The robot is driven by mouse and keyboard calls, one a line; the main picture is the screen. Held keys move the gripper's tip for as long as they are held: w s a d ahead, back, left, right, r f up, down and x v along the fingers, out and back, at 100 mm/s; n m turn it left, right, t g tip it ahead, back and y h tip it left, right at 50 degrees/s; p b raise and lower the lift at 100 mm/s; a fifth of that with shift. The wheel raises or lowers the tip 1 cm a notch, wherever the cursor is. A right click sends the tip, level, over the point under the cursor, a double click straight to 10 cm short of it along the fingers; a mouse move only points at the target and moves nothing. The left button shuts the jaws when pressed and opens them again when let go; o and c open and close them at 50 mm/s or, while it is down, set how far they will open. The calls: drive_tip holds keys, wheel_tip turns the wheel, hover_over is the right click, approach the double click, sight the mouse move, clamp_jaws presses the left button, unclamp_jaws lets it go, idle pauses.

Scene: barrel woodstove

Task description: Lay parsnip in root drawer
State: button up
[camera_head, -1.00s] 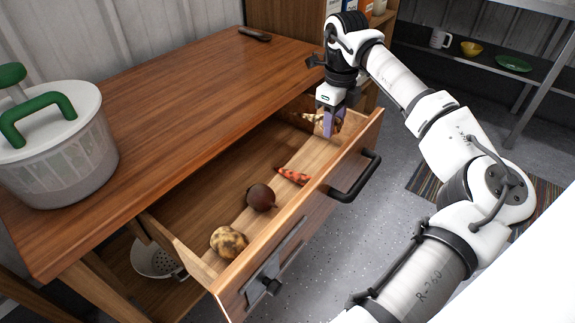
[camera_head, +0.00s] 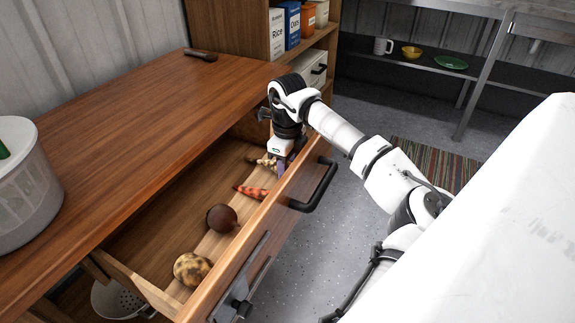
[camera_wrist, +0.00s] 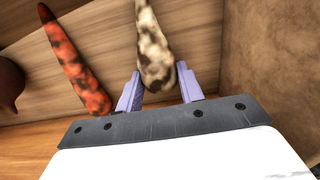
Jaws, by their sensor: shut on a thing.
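The parsnip (camera_wrist: 154,50), pale with brown blotches, sits between the fingers of my gripper (camera_wrist: 160,92) in the wrist view. My gripper is shut on its thick end, and the other end runs out of frame. In the head view my gripper (camera_head: 280,165) is down inside the open root drawer (camera_head: 148,287), at its far right end. A bit of the parsnip (camera_head: 264,162) shows there beside the fingers. I cannot tell whether it touches the drawer floor.
In the drawer lie an orange-red carrot (camera_head: 252,192), a dark beet (camera_head: 222,218) and a blotchy round root (camera_head: 192,269). The carrot (camera_wrist: 76,62) lies left of the parsnip in the wrist view. The wooden tabletop (camera_head: 130,130) overhangs the drawer's back. A black handle (camera_head: 318,188) juts from its front.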

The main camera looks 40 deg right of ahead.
drive_tip(key=shift+f, duration=0.2)
drive_tip(key=o, duration=1)
drive_tip(key=shift+r, duration=0.1)
wheel_tip(320, 180, up, 12)
drive_tip(key=p, duration=0.1)
drive_tip(key=shift+r, duration=0.1)
